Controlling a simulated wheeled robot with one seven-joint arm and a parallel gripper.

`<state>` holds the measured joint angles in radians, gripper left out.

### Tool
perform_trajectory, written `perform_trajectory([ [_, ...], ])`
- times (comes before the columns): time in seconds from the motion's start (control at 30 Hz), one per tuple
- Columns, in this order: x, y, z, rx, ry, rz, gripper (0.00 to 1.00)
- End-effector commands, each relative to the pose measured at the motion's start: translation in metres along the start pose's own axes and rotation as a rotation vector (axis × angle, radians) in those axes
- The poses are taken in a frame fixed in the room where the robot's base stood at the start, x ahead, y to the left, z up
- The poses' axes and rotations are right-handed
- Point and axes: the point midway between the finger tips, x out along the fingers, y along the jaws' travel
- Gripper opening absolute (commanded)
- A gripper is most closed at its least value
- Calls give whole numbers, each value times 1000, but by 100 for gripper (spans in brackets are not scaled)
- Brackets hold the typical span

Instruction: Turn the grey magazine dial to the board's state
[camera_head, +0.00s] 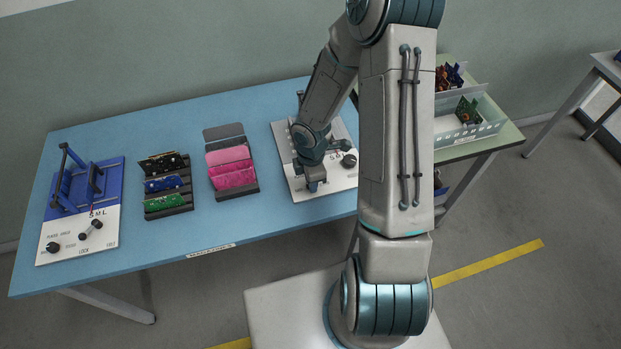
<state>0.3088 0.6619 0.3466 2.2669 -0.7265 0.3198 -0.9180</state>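My gripper (313,184) points down over the front part of a white panel (331,187) on the blue table. The gripper's own body hides what lies beneath it, and I cannot see whether its fingers are apart or closed. A black knob (348,160) stands on that panel to the right of the gripper. I cannot make out a grey dial; it may be hidden. Circuit boards stand in a dark rack to the left: a black one (163,164), a blue one (164,183) and a green one (165,201).
A rack with pink pouches (231,166) stands between the board rack and the panel. A blue fixture (80,187) with a white lettered plate (75,235) is at the far left. A clear bin (470,125) with boards stands on a green table at right.

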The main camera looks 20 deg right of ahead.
Motion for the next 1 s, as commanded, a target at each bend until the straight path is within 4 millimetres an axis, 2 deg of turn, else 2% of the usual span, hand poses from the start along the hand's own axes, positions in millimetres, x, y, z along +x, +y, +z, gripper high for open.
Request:
perform_trajectory([
  [0.23, -1, 2, 0, 0, 1, 4, 4],
  [0.27, -1, 2, 0, 0, 1, 4, 29],
  [0.33, -1, 1, 0, 0, 1, 4, 48],
  [0.6, -1, 1, 0, 2, 0, 2, 48],
  [0.73, -9, 1, 1, 4, 0, 3, 48],
  [0.87, -31, 1, 1, 5, 0, 6, 48],
  [1.0, -64, 1, 1, 5, -1, 7, 48],
])
